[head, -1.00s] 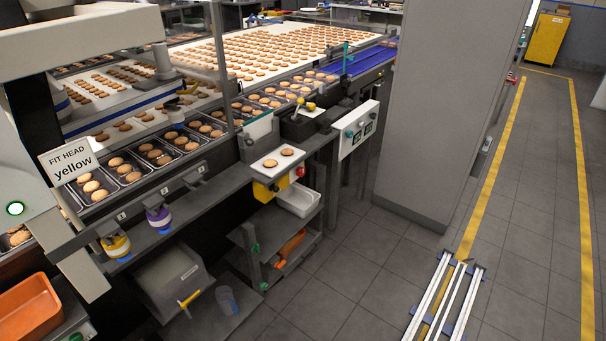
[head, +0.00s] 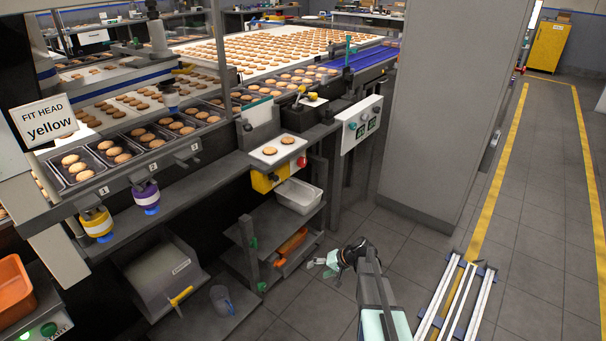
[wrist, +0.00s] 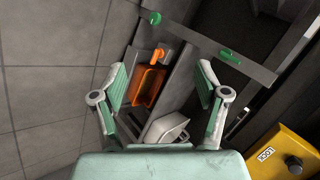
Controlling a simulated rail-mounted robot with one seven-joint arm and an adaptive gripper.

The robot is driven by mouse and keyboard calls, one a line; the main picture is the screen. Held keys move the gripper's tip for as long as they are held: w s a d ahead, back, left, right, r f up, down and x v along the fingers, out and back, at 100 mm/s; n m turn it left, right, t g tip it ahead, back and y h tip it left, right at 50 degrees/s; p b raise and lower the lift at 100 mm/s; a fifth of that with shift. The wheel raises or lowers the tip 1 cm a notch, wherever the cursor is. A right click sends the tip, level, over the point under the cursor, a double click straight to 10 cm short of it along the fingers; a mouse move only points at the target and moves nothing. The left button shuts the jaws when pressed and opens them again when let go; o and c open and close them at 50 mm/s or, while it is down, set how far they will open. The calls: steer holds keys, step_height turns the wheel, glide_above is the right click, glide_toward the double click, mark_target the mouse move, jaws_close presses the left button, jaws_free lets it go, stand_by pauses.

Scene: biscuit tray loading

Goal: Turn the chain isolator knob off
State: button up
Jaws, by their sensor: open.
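My gripper (head: 328,264) is open and empty, low over the floor to the right of the shelf unit. In the wrist view its two pale green fingers (wrist: 158,82) stand wide apart with nothing between the pads. A yellow box (head: 263,183) hangs under the biscuit platform, with a red button (head: 288,167) beside it. The wrist view shows a yellow box (wrist: 290,140) at lower right with a black knob (wrist: 293,163) and a small label; it is apart from the fingers.
The shelf unit (head: 245,245) carries green fittings (wrist: 154,18) and an orange item (wrist: 148,84). A white bin (head: 297,196) sits on it. A control panel (head: 361,124) is mounted above. A grey cabinet (head: 440,110) stands right. Floor around my gripper is clear.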

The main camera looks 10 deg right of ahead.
steer(key=w+d+r+t+y+b, duration=0.1)
steer(key=w+d+r+t, duration=0.15)
steer(key=w+r, duration=0.35)
steer(key=w+d+r+t+b, duration=0.15)
steer(key=w+d+r, duration=0.25)
steer(key=w, duration=0.4)
steer(key=n+t+y, duration=0.1)
steer(key=n+t, duration=0.1)
steer(key=t, duration=0.5)
glide_toward(304, 164)
steer(key=p+x, duration=0.1)
steer(key=x, duration=0.9)
steer(key=shift+w+a+r+p, duration=0.15)
steer(key=shift+a+p, duration=0.05)
steer(key=shift+p, duration=0.1)
steer(key=c, duration=1.2)
